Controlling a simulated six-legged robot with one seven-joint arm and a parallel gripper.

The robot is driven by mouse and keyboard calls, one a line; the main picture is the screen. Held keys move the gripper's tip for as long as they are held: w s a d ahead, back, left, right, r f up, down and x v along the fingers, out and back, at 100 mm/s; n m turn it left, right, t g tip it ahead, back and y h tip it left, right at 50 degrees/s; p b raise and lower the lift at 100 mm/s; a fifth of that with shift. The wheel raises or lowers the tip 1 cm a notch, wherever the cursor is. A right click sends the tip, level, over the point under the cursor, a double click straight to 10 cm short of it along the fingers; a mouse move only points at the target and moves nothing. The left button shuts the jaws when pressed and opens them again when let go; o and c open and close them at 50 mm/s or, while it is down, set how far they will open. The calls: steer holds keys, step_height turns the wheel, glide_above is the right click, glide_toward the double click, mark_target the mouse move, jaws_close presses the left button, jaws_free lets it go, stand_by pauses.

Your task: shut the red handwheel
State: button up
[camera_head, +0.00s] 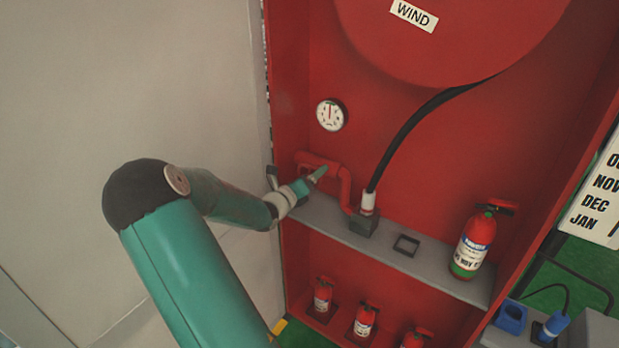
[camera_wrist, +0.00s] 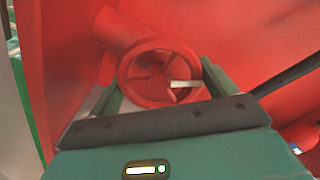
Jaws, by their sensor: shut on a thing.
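The red handwheel (camera_wrist: 163,78) shows in the wrist view, a round rim with spokes in front of a red pipe (camera_wrist: 125,32). My gripper (camera_wrist: 160,88) has one finger on each side of the wheel, shut on its rim. In the head view my gripper (camera_head: 318,174) reaches the red pipe (camera_head: 345,185) at the left of the cabinet, just above the grey shelf. The handwheel is mostly hidden there behind my gripper. A small pale piece lies across the wheel's right part in the wrist view.
A round gauge (camera_head: 331,115) sits on the red back wall above the pipe. A black hose (camera_head: 410,128) runs up to the large red reel (camera_head: 455,35). A fire extinguisher (camera_head: 475,242) stands on the grey shelf (camera_head: 420,262); several smaller ones stand below. The cabinet's left wall is close to my arm.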

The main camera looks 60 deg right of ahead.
steer(key=n, duration=0.5)
steer(key=shift+n, duration=0.3)
steer(key=n, duration=0.5)
steer(key=shift+r+n, duration=0.15)
steer(key=shift+n, duration=0.25)
steer(key=o, duration=0.9)
steer(key=shift+c, duration=0.2)
steer(key=shift+a, duration=0.1)
steer(key=w+a, duration=0.2)
steer(key=a, duration=1.1)
steer(key=shift+a, duration=0.25)
